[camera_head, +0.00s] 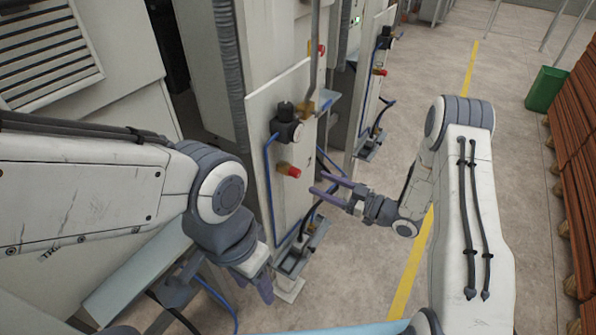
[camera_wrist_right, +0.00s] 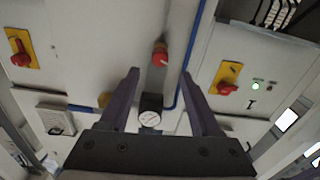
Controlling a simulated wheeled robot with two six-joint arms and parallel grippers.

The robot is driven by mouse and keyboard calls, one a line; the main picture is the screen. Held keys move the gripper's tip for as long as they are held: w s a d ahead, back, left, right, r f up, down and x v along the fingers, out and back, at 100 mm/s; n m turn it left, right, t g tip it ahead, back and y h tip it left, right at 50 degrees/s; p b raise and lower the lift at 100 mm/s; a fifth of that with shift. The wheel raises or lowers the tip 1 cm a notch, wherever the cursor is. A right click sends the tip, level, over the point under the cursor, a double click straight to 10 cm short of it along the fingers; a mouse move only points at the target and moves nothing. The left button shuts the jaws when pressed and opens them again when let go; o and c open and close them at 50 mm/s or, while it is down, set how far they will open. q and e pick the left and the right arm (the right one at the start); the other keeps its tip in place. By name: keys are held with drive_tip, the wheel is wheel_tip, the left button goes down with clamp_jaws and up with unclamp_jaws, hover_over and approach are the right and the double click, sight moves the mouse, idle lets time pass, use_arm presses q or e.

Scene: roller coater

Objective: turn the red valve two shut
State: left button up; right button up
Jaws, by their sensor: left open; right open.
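A red valve knob (camera_head: 293,172) on a brass fitting sticks out of the white panel (camera_head: 262,110) near the middle of the head view. A red knob (camera_wrist_right: 160,57) also shows between and beyond my fingertips in the right wrist view. I cannot tell which number any valve bears. My right gripper (camera_head: 317,184) is open and empty, its purple fingers pointing left toward the panel, a little right of and below the near knob and apart from it. My left gripper (camera_head: 266,287) points down in front of the machine, lower left of the knob, holding nothing visible.
More red knobs (camera_head: 322,49) (camera_head: 380,72) sit farther back. A black regulator (camera_head: 287,128) is above the near knob; a gauge (camera_wrist_right: 150,115) shows in the wrist view. Red switches on yellow plates (camera_wrist_right: 20,55) (camera_wrist_right: 227,85) flank it. Blue hoses run nearby.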

sight(299, 175)
drive_tip(key=p+x, duration=0.2)
drive_tip(key=x, duration=0.5)
drive_tip(key=shift+w+a+r+p, duration=0.1)
drive_tip(key=shift+a+p, duration=0.05)
drive_tip(key=shift+p, duration=0.15)
drive_tip(key=shift+w+a, duration=0.35)
drive_tip(key=shift+a, duration=0.1)
clamp_jaws()
